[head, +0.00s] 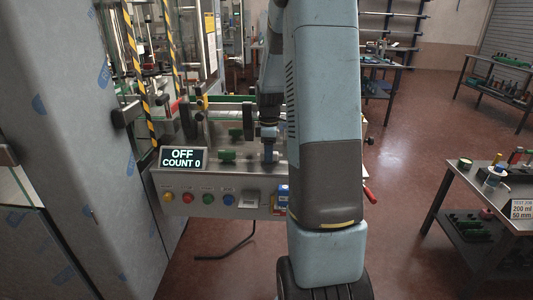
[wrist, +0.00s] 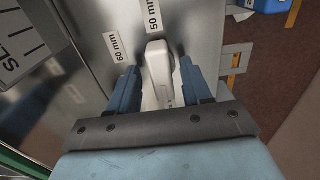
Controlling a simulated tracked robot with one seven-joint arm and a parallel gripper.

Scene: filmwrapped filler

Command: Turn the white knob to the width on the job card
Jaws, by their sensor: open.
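The white knob (wrist: 157,75) shows in the wrist view as a long white handle between the two blue fingers of my gripper (wrist: 157,68). My gripper is open, with one finger on each side of the knob; I cannot tell whether either touches it. The knob's upper end lies just below a "50 mm" label (wrist: 153,16). A "60 mm" label (wrist: 115,47) is to its left. In the head view my gripper (head: 269,152) is low at the machine panel, and the knob is not discernible there. The job card (head: 522,209) on the right table reads "200 ml" and "50 mm".
A display (head: 184,158) reads "OFF COUNT 0". Below it is a row of coloured buttons (head: 187,198) on the machine's front. A blue item (head: 282,196) sits near the panel's right end. A ruled "SL" label (wrist: 18,48) is at the wrist view's left. Open floor lies to the right.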

